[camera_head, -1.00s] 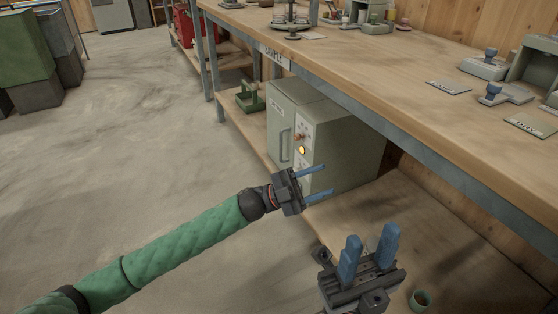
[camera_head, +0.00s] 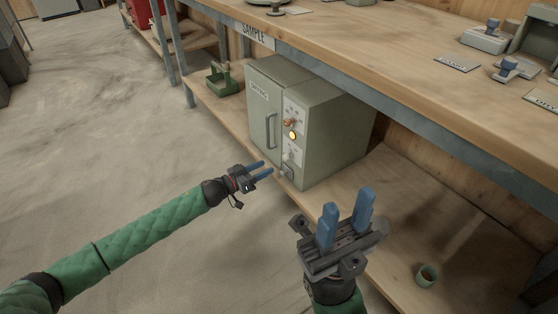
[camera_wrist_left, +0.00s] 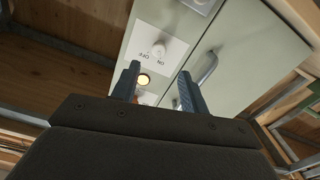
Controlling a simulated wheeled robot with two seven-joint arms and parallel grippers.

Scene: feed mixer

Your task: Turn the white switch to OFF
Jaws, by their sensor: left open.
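The white switch (camera_wrist_left: 158,48) is a small round knob on a white plate marked ON and OFF, upside down in the left wrist view. In the head view the switch (camera_head: 290,155) is small, low on the front panel of a grey-green drying cabinet (camera_head: 340,135). Its exact setting is hard to read. My left gripper (camera_head: 268,167) is open and empty, in front of the cabinet's lower front. In the left wrist view the gripper's blue fingers (camera_wrist_left: 159,68) point toward the panel, apart from the switch. My right gripper (camera_head: 347,200) is open and empty, right of the left one.
A lit yellow lamp (camera_head: 293,135) and a reddish knob (camera_head: 290,122) sit above the switch. The cabinet's door handle (camera_head: 270,131) stands out at left. The workbench top (camera_head: 400,65) overhangs the cabinet.

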